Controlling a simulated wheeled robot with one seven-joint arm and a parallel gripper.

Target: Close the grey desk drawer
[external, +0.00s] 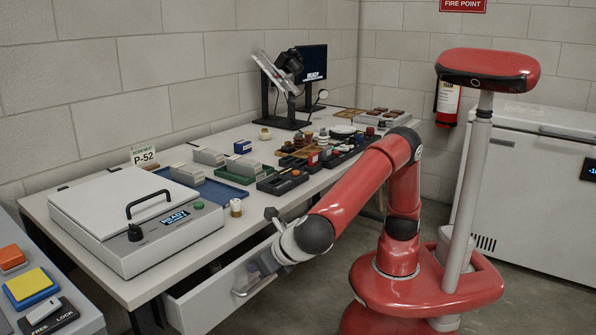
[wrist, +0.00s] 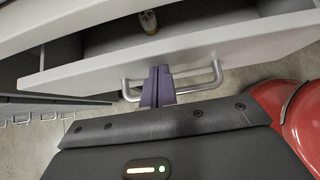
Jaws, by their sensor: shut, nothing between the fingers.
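The grey desk drawer (external: 206,303) stands pulled out below the white desk, its inside showing. In the wrist view its front panel (wrist: 200,55) crosses the picture, with the open interior behind it. A bar handle (wrist: 206,84) sits on the panel; it also shows in the external view (external: 252,287). My gripper (wrist: 158,72) is shut and empty, its fingertips at the drawer front by the middle of the handle. I cannot tell whether they touch it. In the external view my gripper (external: 262,265) is at the drawer front, its fingers hard to make out.
The desk (external: 130,290) carries a lidded grey machine (external: 130,215), trays and a monitor. A side surface with coloured blocks (external: 30,285) is at left. A white chest (external: 540,180) stands right.

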